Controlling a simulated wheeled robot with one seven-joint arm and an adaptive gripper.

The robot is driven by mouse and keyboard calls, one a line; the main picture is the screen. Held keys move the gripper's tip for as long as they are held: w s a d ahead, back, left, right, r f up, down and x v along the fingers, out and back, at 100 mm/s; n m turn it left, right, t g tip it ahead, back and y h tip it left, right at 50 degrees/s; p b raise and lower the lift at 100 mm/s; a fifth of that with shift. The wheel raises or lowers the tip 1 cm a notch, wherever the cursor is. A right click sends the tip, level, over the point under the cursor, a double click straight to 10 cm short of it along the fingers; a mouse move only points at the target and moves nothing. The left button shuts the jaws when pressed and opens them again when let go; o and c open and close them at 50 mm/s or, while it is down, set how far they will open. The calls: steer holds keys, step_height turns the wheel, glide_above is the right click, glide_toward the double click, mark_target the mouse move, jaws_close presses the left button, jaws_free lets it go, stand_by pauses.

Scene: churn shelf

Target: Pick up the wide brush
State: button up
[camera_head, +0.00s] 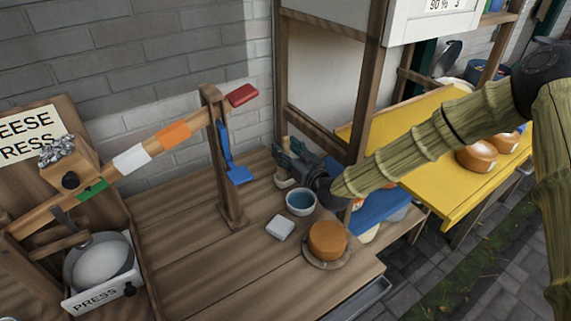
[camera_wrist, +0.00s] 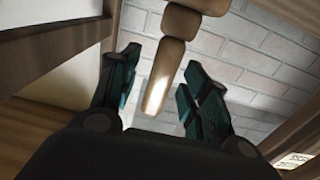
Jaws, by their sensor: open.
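My gripper (camera_head: 287,160) is open at the back of the wooden bench, beside the shelf post. In the wrist view the two dark teal fingers (camera_wrist: 160,75) stand apart. A segmented wooden piece with a pale lower end, seemingly the wide brush (camera_wrist: 157,88), shows in the space between them. It runs up to thicker brown parts at the top of that view. I cannot tell whether the fingers touch it. In the head view, small beige parts of what seems the same brush (camera_head: 284,182) show around my gripper, which hides most of it.
A wooden post (camera_head: 227,160) with a lever stands to the left. A yellow table (camera_head: 455,195) is at right. The bench's middle is clear.

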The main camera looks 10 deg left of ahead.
steer(key=shift+w+a, duration=0.2)
jaws_close()
steer(key=shift+r, duration=0.15)
